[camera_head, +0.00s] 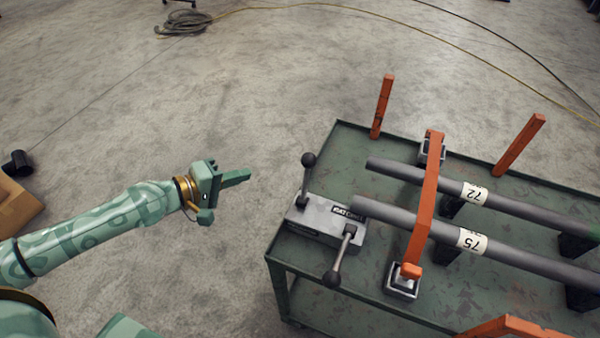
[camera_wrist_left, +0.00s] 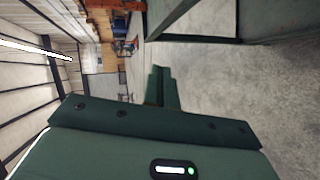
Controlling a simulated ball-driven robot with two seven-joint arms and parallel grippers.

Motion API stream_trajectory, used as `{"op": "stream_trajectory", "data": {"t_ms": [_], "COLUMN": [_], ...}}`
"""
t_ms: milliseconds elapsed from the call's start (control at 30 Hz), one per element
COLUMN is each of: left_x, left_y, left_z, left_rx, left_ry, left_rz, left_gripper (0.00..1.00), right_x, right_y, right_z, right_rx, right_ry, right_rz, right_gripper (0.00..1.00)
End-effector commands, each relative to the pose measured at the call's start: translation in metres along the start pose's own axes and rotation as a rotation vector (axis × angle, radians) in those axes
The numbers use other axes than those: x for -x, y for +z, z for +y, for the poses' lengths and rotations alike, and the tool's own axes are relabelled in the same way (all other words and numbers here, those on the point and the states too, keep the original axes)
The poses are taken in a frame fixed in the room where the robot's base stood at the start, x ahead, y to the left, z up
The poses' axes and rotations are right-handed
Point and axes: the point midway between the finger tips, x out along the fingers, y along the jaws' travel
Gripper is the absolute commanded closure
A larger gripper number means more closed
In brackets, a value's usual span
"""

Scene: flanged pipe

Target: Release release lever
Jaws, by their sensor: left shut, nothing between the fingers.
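A grey ratchet block (camera_head: 325,218) sits at the near-left corner of the green cart. It carries two levers with black ball knobs. One lever (camera_head: 306,182) stands upright with its knob at the top. I cannot tell which is the release lever. My left gripper (camera_head: 248,174) is shut and empty over the open floor, left of the block and apart from both levers. Its closed fingers (camera_wrist_left: 162,88) show in the left wrist view. My right gripper is not in view.
Two grey pipes, labelled 72 (camera_head: 440,182) and 75 (camera_head: 430,226), lie on the cart (camera_head: 470,295). An orange bar (camera_head: 424,205) crosses over them. Orange posts (camera_head: 382,107) stand at the cart's edges.

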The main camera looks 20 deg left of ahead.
Motion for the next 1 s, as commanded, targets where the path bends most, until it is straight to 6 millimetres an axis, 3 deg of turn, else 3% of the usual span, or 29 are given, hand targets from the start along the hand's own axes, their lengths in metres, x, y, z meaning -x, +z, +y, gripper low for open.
{"op": "stream_trajectory", "data": {"t_ms": [100, 200, 667, 867, 1000], "left_x": [0.002, 0.006, 0.004, -0.019, -0.051], "left_y": [0.030, 0.044, 0.047, 0.051, 0.058], "left_z": [0.052, 0.074, 0.083, 0.093, 0.094], "left_rx": [0.147, 0.214, 0.235, 0.230, 0.234], "left_ry": [0.083, 0.108, 0.117, 0.124, 0.123], "left_rz": [-0.126, -0.182, -0.193, -0.194, -0.194], "left_gripper": [1.00, 1.00, 1.00, 1.00, 1.00], "right_x": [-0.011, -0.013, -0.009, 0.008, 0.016], "right_y": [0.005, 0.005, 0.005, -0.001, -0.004], "right_z": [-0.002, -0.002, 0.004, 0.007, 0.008], "right_rx": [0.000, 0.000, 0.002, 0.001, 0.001], "right_ry": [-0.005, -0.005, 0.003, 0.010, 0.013], "right_rz": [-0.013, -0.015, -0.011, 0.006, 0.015], "right_gripper": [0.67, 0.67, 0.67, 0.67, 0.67]}}
